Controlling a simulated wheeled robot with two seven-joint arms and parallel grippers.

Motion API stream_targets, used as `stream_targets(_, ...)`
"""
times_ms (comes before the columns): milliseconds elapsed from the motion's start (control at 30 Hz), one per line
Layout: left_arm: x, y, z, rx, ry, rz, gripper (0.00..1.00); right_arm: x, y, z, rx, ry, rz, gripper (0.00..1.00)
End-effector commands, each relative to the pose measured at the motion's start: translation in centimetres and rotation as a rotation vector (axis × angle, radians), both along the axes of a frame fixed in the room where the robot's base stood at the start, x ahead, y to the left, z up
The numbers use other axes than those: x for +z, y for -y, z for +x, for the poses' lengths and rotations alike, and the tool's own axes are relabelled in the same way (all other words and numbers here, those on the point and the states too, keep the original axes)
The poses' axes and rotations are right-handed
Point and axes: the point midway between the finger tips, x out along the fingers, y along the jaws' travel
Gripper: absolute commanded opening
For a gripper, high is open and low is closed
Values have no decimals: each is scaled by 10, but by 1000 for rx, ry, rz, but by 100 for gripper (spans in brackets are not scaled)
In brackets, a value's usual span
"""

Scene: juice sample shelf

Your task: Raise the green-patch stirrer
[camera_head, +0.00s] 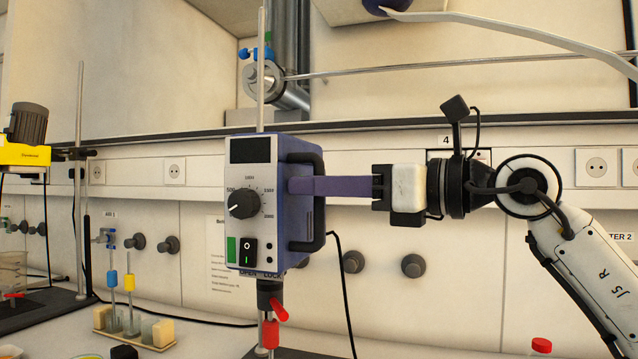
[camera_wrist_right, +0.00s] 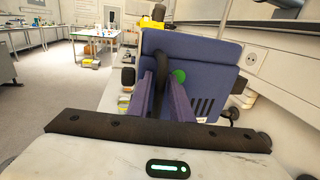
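The green-patch stirrer (camera_head: 258,205) is a blue box with a pale front, a dial, a switch and a green patch. It is upright on a vertical rod. It also shows in the right wrist view (camera_wrist_right: 205,62), with a round green spot. Its black handle (camera_head: 319,210) is on its right side. My right gripper (camera_head: 291,186) comes from the right, with purple fingers on either side of the handle. In the right wrist view the handle sits between the fingertips with no clear gap, so the gripper looks shut on it. My left gripper is not in view.
Below the stirrer are a dark clamp and red knobs (camera_head: 271,333). Another stirrer, with a yellow body (camera_head: 24,154), stands at far left. A small rack (camera_head: 133,332) with coloured pieces is at lower left. A black cable hangs right of the stirrer. The wall is behind.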

Motion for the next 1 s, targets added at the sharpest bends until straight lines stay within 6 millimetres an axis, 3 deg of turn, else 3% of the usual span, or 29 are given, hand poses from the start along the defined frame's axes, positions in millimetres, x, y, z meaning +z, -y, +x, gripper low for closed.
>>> stream_targets(167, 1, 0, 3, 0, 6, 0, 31, 0, 0, 0, 0, 0, 0, 19)
stream_targets(300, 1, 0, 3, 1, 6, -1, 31, 0, 0, 0, 0, 0, 0, 0)
stream_targets(633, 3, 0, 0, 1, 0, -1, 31, 4, 1, 0, 0, 0, 1, 0)
stream_targets(767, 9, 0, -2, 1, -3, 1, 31, 15, 1, 0, 0, 1, 3, 0)
stream_targets(1000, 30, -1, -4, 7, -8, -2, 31, 53, 1, -1, -1, 5, 5, 0)
